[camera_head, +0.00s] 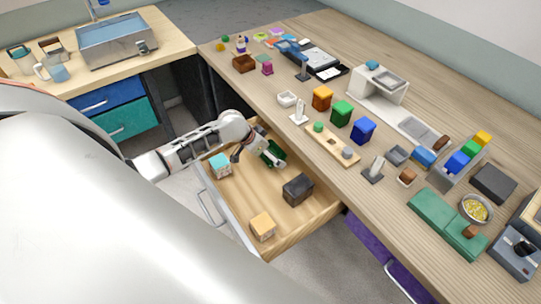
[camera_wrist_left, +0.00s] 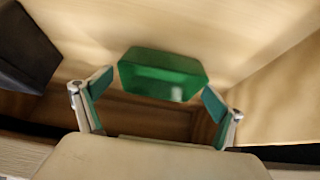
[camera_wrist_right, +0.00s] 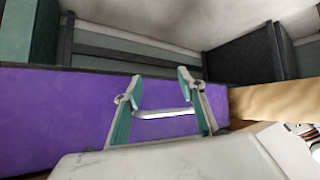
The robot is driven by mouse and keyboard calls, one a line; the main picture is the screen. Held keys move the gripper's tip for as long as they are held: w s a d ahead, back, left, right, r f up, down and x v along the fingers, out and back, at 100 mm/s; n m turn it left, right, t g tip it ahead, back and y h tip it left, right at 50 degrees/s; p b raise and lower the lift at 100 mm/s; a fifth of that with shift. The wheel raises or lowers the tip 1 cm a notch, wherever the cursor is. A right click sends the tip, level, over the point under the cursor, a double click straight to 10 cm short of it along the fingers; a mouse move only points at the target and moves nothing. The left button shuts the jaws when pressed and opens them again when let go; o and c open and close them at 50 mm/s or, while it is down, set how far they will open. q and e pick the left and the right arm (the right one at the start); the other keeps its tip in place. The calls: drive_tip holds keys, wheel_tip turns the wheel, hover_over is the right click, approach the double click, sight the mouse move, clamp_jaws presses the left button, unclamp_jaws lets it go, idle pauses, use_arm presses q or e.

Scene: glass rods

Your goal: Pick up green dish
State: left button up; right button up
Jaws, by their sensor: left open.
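The green dish (camera_head: 274,152) lies in the open wooden drawer, near its back end under the counter edge. In the left wrist view the green dish (camera_wrist_left: 162,75) is straight ahead, tilted in the picture, between and just beyond the fingertips. My left gripper (camera_head: 262,158) reaches down into the drawer beside the dish. The left wrist view shows my left gripper (camera_wrist_left: 156,92) open and empty, with no clear contact with the dish. My right gripper (camera_wrist_right: 157,84) shows only in its own wrist view, its fingers apart, before a purple drawer front.
The open drawer (camera_head: 240,235) also holds a teal-topped block (camera_head: 220,166), a dark block (camera_head: 297,189) and a tan block (camera_head: 262,226). The counter (camera_head: 330,125) above carries many small objects. The purple drawer front (camera_wrist_right: 60,110) has a pale handle (camera_wrist_right: 165,114).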

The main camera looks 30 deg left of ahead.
use_arm(q)
drive_tip(key=c, duration=1.3)
drive_tip(key=shift+r, duration=0.1)
